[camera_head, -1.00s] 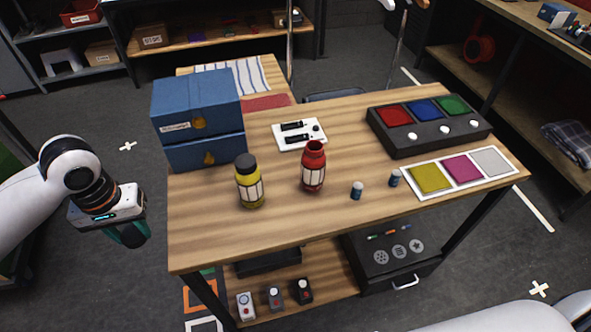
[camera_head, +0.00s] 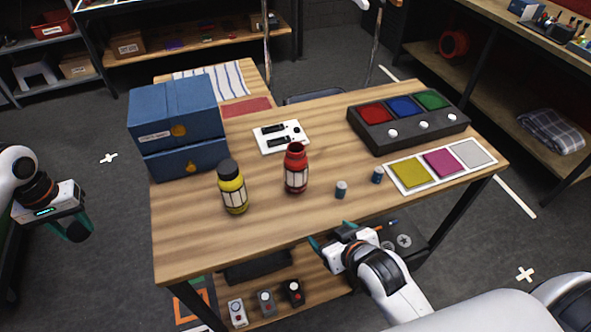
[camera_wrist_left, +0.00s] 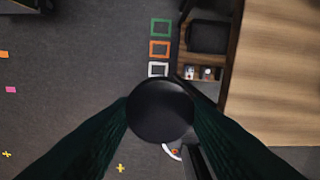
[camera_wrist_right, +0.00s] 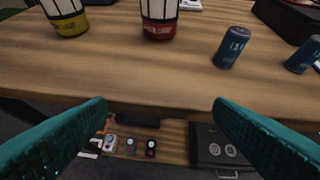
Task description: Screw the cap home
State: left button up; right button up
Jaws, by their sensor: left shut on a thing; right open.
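A red bottle (camera_head: 297,172) with a pale label stands upright on the workbench (camera_head: 200,230), its mouth open and uncapped. Its lower part also shows in the right wrist view (camera_wrist_right: 160,22). A yellow bottle (camera_head: 233,192) with a black cap on stands to its left. My left gripper (camera_head: 74,230) is off the bench's left side. It is shut on a round black cap (camera_wrist_left: 160,110), which fills the space between its fingers in the left wrist view. My right gripper (camera_head: 332,237) is open and empty at the bench's front edge, below and right of the red bottle.
Two small blue cylinders (camera_head: 341,189) (camera_head: 377,175) stand right of the red bottle. Blue boxes (camera_head: 175,110) are stacked at the back left. A button box (camera_head: 408,128) and a coloured-pad panel (camera_head: 397,184) take the right side. The bench's front left is bare.

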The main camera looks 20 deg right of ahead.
aim_at(302, 168)
jog(key=w+r+t, duration=0.1)
jog(key=w+t, duration=0.1)
jog(key=w+r+t+y, duration=0.1)
jog(key=w+r+t, duration=0.1)
jog(key=w, duration=0.1)
jog(key=w+r+t+y, duration=0.1)
jog(key=w+r+t, duration=0.1)
jog(key=w, duration=0.1)
jog(key=shift+a+r, duration=0.15)
jog(key=shift+r, duration=0.1)
jog(key=shift+w+r+n+t+y, duration=0.3)
jog(key=shift+r+t+y, duration=0.1)
jog(key=shift+r+t, duration=0.15)
pick_arm(q)
jog(key=shift+r+p, duration=0.9)
pick_arm(e)
jog(key=x, duration=0.6)
pick_arm(q)
jog(key=shift+w, duration=0.1)
pick_arm(e)
jog(key=shift+w+a+f, duration=0.1)
jog(key=shift+w, duration=0.25)
